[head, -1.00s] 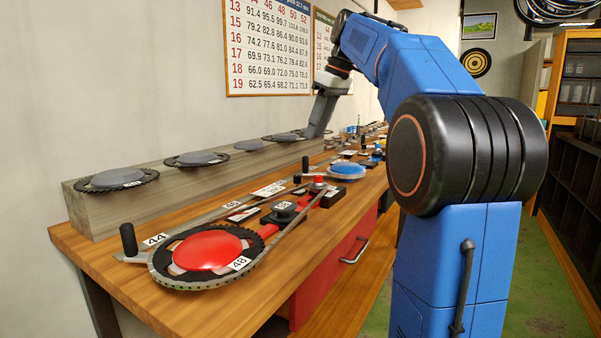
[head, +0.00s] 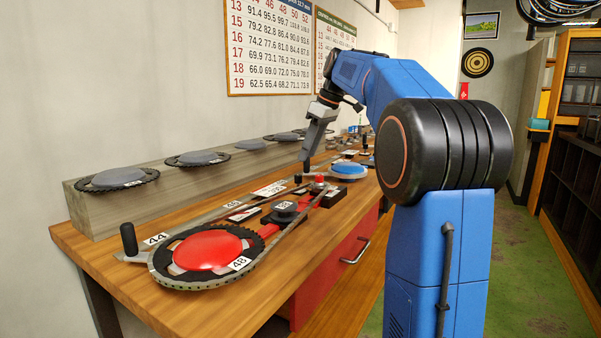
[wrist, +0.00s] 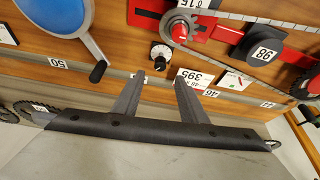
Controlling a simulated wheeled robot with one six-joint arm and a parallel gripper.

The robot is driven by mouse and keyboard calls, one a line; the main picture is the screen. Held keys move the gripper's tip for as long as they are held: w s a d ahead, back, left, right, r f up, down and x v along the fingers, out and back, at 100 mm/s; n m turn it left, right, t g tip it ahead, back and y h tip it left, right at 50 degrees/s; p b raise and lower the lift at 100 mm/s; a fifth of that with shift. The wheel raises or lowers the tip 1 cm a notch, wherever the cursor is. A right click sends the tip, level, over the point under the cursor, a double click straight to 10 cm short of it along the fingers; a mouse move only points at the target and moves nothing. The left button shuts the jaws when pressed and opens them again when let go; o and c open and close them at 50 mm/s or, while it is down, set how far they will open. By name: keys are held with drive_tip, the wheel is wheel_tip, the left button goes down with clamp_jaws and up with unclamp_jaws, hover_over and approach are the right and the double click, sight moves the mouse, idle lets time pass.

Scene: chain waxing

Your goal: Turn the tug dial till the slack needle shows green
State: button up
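The tug dial, a small black knob with a white marked face (wrist: 160,52), sits on the bench in the wrist view, just beyond my fingertips. A small dark knob (head: 297,179) below my gripper in the head view looks like the same dial. My gripper (wrist: 160,77) is open and empty, its two fingers apart and pointing toward the dial without closing on it. The slack gauge, a small white-faced plate (wrist: 232,79), lies right of the fingers in the wrist view. A thin red mark shows on it, but the needle's reading is too small to tell. My gripper (head: 306,168) hangs over the bench.
A chain loops around the red chainring (head: 205,250) and past the red-topped tensioner (head: 319,182). A dark round puck (wrist: 264,46) and a blue disc (head: 348,170) stand nearby. A long grey block (head: 110,215) carrying several chainrings runs along the wall.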

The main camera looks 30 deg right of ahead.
sight(300, 176)
drive_tip(key=x, duration=0.8)
drive_tip(key=shift+c, duration=0.4)
clamp_jaws()
